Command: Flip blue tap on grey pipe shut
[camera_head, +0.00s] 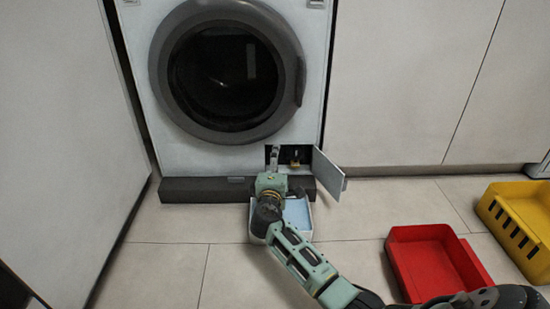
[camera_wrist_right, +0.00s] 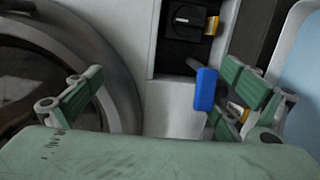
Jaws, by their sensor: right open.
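The blue tap (camera_wrist_right: 205,88) shows in the wrist view as an upright blue lever handle. A short grey piece shows at its upper end; most of the grey pipe is hidden. Brass parts (camera_wrist_right: 241,113) show partly behind my right finger. My right gripper (camera_wrist_right: 165,92) is open, with the blue tap between its fingers, nearer the right one. I cannot tell whether a finger touches it. In the head view my right gripper (camera_head: 273,160) is at the low opening of the washing machine (camera_head: 165,125), and the blue tap is hidden. My left gripper is not in view.
An open flap (camera_head: 328,176) stands right of the opening. A black knob (camera_wrist_right: 186,20) sits inside the recess. A white tray (camera_head: 303,232) lies on the floor beneath my arm. A red tray (camera_head: 398,268) and a yellow crate (camera_head: 488,207) stand to the right.

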